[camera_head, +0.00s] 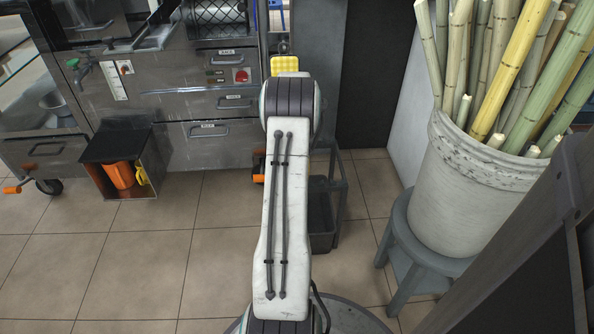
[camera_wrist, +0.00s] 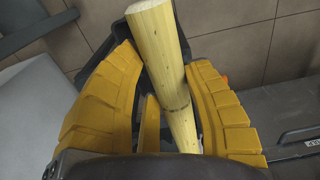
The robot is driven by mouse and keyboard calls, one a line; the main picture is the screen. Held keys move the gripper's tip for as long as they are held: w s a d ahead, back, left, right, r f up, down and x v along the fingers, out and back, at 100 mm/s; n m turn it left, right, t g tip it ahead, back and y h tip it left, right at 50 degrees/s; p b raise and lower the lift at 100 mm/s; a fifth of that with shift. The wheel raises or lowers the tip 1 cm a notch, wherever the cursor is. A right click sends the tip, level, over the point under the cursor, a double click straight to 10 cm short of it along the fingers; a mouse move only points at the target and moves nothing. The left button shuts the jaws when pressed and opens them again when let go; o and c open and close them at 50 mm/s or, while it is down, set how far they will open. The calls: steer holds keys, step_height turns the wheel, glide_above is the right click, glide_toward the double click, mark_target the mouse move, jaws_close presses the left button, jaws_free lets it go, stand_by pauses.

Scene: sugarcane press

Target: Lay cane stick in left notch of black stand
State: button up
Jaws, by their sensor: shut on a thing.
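A pale yellow cane stick (camera_wrist: 166,50) runs between the two yellow ribbed fingers of my gripper (camera_wrist: 167,95) in the wrist view. The gripper is shut on it. Its cut end points up in the picture, and its other end is hidden behind the dark wrist part at the bottom.
A white bucket (camera_head: 466,195) full of cane sticks stands on a grey stool (camera_head: 398,228) at right. A steel press machine (camera_head: 215,105) with drawers is at the back left. A small black-topped box (camera_head: 113,144) stands before it.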

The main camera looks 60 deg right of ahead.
step_height(320, 180, down, 7)
steer(key=b, duration=0.4)
stand_by(0.4)
steer(key=o, duration=1.3)
steer(key=shift+f, duration=0.1)
step_height(320, 180, up, 12)
steer(key=shift+a+r, duration=0.1)
